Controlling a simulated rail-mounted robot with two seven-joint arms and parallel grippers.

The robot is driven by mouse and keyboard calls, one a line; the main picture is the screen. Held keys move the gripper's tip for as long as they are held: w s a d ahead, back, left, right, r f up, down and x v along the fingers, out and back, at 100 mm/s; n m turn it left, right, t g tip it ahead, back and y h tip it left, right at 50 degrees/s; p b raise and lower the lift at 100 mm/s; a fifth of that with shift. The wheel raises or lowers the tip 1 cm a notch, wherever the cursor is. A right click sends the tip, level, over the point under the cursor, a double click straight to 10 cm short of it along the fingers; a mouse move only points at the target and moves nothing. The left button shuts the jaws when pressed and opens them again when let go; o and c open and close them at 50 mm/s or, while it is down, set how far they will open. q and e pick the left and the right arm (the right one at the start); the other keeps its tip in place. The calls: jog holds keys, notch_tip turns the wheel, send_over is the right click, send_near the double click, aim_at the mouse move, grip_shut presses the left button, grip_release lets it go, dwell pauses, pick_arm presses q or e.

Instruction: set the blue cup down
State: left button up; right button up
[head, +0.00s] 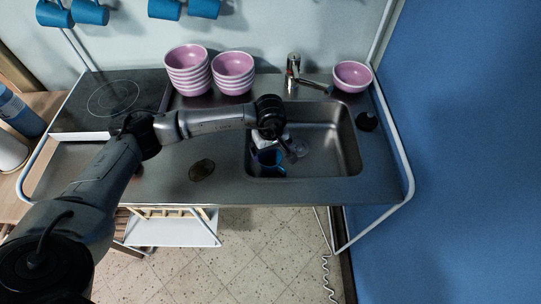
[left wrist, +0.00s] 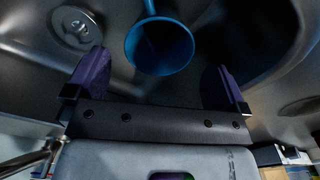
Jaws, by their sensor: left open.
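The blue cup (head: 268,159) is in the left part of the metal sink (head: 335,150), partly hidden under my left gripper (head: 272,143). In the left wrist view the round rim of the cup (left wrist: 160,47) shows, with its handle pointing to the top of the picture. The two dark purple fingers of my left gripper (left wrist: 157,62) are spread wide, one on each side of the cup, with visible gaps to it. The cup's base is hidden, so its contact with the sink floor cannot be seen. My right gripper is out of view.
Stacks of pink bowls (head: 187,72) stand behind my forearm, and a single stack (head: 352,76) is right of the faucet (head: 293,75). A stove top (head: 112,98) is at left. A dark round item (head: 201,170) lies on the counter. The sink's right half is clear.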

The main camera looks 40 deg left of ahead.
pick_arm(q)
jog(key=shift+r, duration=2.7)
